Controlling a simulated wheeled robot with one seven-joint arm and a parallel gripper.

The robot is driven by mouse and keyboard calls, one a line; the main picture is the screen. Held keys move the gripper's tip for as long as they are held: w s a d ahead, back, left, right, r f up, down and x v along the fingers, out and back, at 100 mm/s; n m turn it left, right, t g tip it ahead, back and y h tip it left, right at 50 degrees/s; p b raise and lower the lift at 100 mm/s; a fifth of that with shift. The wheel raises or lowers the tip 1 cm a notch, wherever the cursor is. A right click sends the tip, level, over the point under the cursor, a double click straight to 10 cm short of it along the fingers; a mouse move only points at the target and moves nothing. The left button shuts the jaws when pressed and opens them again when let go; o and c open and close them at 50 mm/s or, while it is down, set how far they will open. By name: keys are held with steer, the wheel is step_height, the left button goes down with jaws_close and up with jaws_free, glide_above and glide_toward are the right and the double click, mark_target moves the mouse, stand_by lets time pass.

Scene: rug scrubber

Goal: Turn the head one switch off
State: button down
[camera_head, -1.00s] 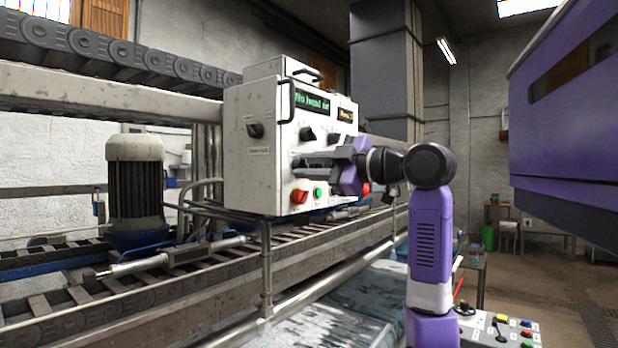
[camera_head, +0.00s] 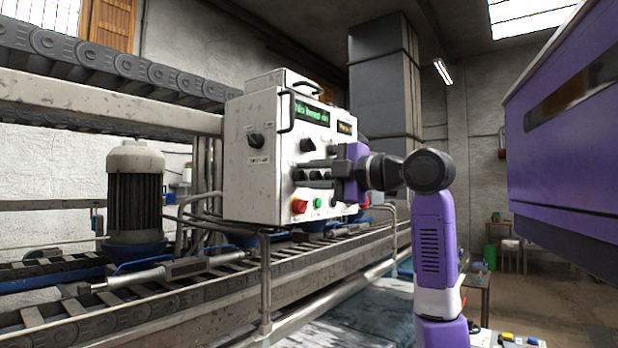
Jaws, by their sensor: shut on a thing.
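The white control box (camera_head: 240,180) stands left of centre with a green lit display (camera_head: 311,113) on its front face. Black switch knobs sit on that face; one upper knob (camera_head: 307,146) is clear of my gripper. A lower row of black knobs (camera_head: 299,175) is partly behind my fingers. My gripper (camera_head: 311,173) reaches in from the right and is shut on a black knob in that lower row. The fingers hide much of the knob and its setting. The small labels are too blurred to tell which switch is head one.
A red button (camera_head: 299,206) and a green button (camera_head: 318,203) sit just below my fingers. A bent metal handle (camera_head: 287,110) stands out at the box's front edge. A conveyor (camera_head: 200,290) with a rail runs below. A purple cabinet (camera_head: 565,140) hangs at right.

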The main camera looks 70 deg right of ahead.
steer(key=c, duration=1.2)
jaws_free()
steer(key=shift+o, duration=0.2)
steer(key=b+v, duration=0.1)
steer(key=v, duration=0.6)
steer(key=shift+s, duration=0.4)
steer(key=shift+a, duration=0.1)
